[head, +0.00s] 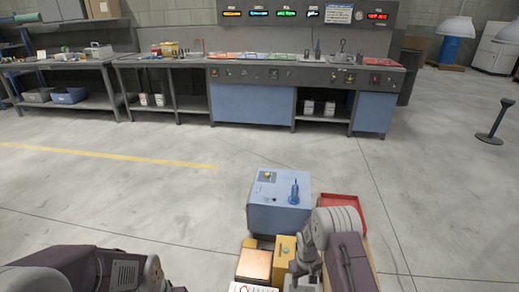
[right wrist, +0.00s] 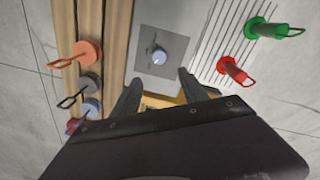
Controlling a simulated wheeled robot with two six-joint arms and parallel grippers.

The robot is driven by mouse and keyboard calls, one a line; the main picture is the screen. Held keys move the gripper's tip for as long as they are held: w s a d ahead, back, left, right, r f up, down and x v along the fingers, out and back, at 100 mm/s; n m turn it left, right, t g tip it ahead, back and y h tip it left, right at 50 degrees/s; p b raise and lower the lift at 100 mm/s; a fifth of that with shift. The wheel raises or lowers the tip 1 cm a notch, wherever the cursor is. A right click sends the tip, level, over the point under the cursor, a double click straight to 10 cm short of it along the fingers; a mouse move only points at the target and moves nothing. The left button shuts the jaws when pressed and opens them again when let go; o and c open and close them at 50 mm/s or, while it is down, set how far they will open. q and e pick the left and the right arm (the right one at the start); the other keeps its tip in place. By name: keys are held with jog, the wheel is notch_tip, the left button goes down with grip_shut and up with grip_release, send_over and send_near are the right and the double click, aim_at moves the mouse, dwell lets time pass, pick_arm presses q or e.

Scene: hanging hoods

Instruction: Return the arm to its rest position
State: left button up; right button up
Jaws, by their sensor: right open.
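My right arm (head: 340,250) reaches in at the bottom right of the head view. Its gripper (head: 303,282) points down at the bottom edge, beside a yellow block. In the right wrist view the two dark fingers of this gripper (right wrist: 160,80) stand apart. I see nothing held between them. A grey plate with a pale blue knob (right wrist: 160,57) lies just beyond the fingertips; contact cannot be told. My left arm (head: 70,270) shows at the bottom left of the head view, and its gripper's jaws are not seen.
A blue box (head: 268,215) with a blue fitting stands ahead of my right arm, with a red tray (head: 342,203) beside it. The right wrist view shows a green-handled piece (right wrist: 272,30), a red one (right wrist: 232,68) and wooden strips (right wrist: 118,35). Open floor (head: 150,190) lies before the workbench (head: 250,73).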

jog(key=w+r+t, duration=0.2)
jog(key=w+r, duration=0.3)
jog(key=r, duration=0.5)
jog(key=s+a+r+t, duration=0.1)
jog(key=s+r, duration=0.2)
jog(key=r, duration=0.3)
jog(key=s+a+r, duration=0.2)
jog(key=s+r, duration=0.1)
jog(key=r, duration=0.3)
jog(key=s+m+g, duration=0.2)
jog(key=s+m, duration=0.1)
jog(key=s, duration=1.6)
notch_tip(320, 180, up, 26)
jog(key=w+p, duration=0.1)
jog(key=p, duration=2.4)
jog(key=shift+a+y+p, duration=0.35)
jog(key=shift+y, duration=0.05)
jog(key=shift+r, duration=0.1)
